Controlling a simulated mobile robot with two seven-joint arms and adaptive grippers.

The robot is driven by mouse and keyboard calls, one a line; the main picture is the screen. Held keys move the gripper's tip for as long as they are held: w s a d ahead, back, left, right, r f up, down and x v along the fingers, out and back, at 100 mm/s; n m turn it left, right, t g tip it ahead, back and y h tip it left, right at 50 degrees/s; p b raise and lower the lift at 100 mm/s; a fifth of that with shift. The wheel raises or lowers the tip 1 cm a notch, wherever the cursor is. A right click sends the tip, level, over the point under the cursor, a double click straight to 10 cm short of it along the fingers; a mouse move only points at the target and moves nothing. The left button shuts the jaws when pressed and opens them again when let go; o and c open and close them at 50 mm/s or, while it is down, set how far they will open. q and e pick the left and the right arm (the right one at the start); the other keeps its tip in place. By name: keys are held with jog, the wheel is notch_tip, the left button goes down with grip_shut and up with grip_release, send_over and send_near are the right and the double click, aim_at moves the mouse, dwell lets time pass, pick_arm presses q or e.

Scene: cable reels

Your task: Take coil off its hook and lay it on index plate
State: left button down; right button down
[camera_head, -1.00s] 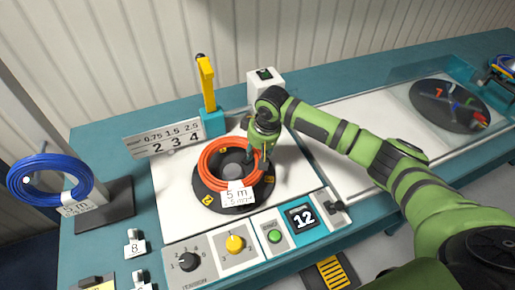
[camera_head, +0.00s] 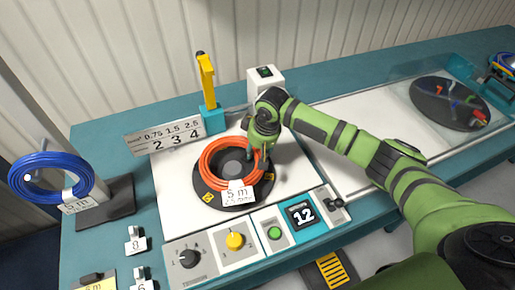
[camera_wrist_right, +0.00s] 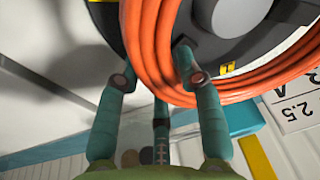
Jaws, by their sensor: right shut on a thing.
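The orange coil (camera_head: 207,160) lies around the grey hub of the dark round index plate (camera_head: 200,186), with its white "5 m" tag (camera_head: 238,194) hanging over the plate's front side. My right gripper (camera_head: 259,160) reaches down over the coil's right side and is shut on it. In the right wrist view the teal fingers (camera_wrist_right: 155,72) pinch the orange strands (camera_wrist_right: 143,30) just above the dark plate. My left gripper is in neither view.
A blue coil (camera_head: 50,165) hangs on a stand (camera_head: 110,205) at the left. A yellow-handled lever (camera_head: 207,82) and a number sign (camera_head: 163,140) stand behind the plate. A control panel (camera_head: 190,258) lies in front, and a second dark disc (camera_head: 450,105) is at the right.

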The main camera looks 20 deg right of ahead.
dwell(0.3)
jog(key=shift+f, duration=0.4)
jog(key=shift+f, duration=0.15)
dwell(0.3)
jog(key=shift+f, duration=0.25)
jog(key=shift+f+p, duration=0.2)
jog(key=shift+p, duration=0.1)
